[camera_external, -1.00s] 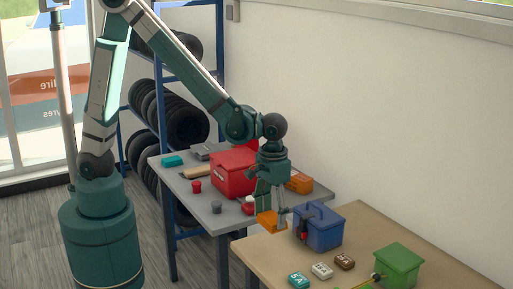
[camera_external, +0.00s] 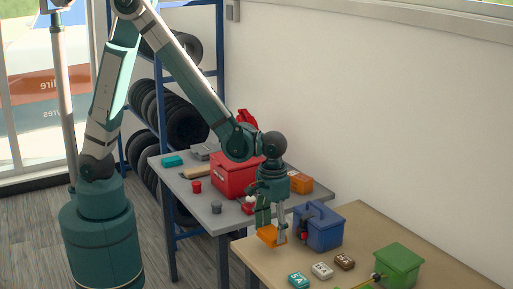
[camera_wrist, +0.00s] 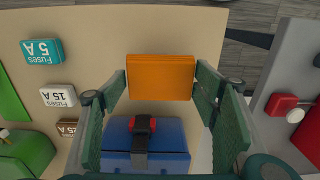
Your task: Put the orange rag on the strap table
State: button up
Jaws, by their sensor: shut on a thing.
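The orange rag (camera_external: 268,236) looks like a folded, flat orange block. My gripper (camera_external: 272,230) is shut on it and holds it at the left edge of the tan table (camera_external: 375,232), beside a blue toolbox. In the wrist view the rag (camera_wrist: 160,77) lies between the two green fingers of my gripper (camera_wrist: 161,75), over the tan top near its edge. I cannot tell whether the rag touches the table top. A black strap with a red buckle (camera_wrist: 143,125) crosses the blue toolbox (camera_wrist: 172,140).
The blue toolbox (camera_external: 319,228) stands close right of my gripper. A green box (camera_external: 398,265) and several fuse boxes (camera_external: 322,270) sit further right and in front. The grey table (camera_external: 185,182) behind holds a red toolbox (camera_external: 235,177), an orange box (camera_external: 299,183) and small items.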

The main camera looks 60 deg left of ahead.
aim_at(272, 232)
jog(key=shift+f, duration=1.8)
jog(key=shift+f+b, duration=0.1)
jog(key=shift+b, duration=0.25)
jog(key=o, duration=0.8)
jog(key=shift+r+p, duration=0.95)
jog(key=shift+r, duration=5.2)
jog(key=shift+a, duration=0.1)
